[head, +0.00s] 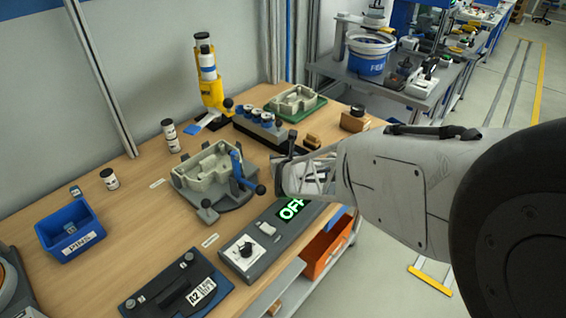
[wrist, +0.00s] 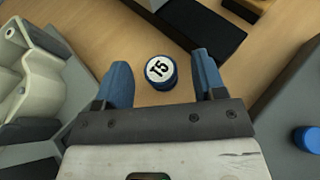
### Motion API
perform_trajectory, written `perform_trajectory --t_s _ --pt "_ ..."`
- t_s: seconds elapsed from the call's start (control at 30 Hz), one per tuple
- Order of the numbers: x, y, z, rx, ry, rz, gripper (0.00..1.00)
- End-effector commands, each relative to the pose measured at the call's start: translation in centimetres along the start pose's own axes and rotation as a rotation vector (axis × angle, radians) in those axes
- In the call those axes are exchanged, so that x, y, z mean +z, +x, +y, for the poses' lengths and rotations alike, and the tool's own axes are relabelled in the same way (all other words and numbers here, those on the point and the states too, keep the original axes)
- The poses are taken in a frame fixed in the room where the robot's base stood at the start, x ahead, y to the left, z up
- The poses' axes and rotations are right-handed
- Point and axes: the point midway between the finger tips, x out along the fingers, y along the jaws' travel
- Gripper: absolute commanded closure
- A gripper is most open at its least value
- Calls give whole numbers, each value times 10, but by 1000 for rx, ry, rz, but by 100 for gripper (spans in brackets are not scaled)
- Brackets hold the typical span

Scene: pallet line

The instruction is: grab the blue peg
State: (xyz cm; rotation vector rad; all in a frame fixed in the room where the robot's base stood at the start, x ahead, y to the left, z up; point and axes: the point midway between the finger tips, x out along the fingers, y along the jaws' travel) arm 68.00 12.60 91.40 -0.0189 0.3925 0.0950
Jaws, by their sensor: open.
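My gripper (wrist: 161,62) is open, with one blue fingertip to the left of the peg and one to the right. Gaps show on both sides, and the fingers do not appear to touch it. In the head view my gripper (head: 284,168) hangs over the right side of the table, beside the grey fixture. I cannot make out this peg there; my gripper may hide it.
A grey fixture holding a pale casting (head: 205,165) and a blue-handled clamp (head: 238,165) stand left of my gripper. A grey control box with an OFF display (head: 291,208) lies in front. A blue PINS bin (head: 58,222) is far left.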

Motion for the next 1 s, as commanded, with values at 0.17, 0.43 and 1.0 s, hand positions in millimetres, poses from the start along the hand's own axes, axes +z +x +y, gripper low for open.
perform_trajectory --t_s 0.17,0.43,1.0 --pt "0 0 0 0 0 0 36" --pt "0 0 0 0 0 0 58" --pt "4 -1 0 0 0 -1 91"
